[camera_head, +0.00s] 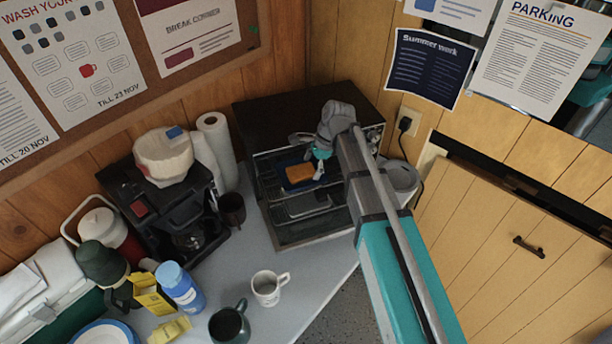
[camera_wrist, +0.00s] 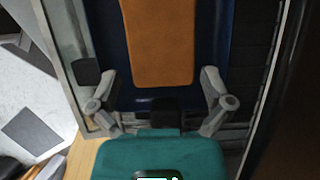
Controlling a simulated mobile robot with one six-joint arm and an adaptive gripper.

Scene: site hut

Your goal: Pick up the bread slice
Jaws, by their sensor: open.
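The bread slice (camera_head: 299,173) is an orange-brown slab on a dark blue tray (camera_head: 283,161) inside the open front of a dark oven (camera_head: 285,112). In the wrist view the bread slice (camera_wrist: 160,45) lies lengthwise, and the blue tray (camera_wrist: 108,45) shows on both sides of it. My gripper (camera_head: 318,170) reaches into the oven from the right, close to the slice. In the wrist view my gripper (camera_wrist: 150,80) is open, its fingers spread wider than the slice near its lower end. Nothing is between them but the view of slice and tray. Contact cannot be told.
The oven's walls and rack (camera_head: 308,204) surround my gripper closely. A coffee maker (camera_head: 165,205) and paper towel roll (camera_head: 218,150) stand left of the oven. A white mug (camera_head: 268,288) and dark green mug (camera_head: 229,325) stand in front. Some counter (camera_head: 262,245) is bare.

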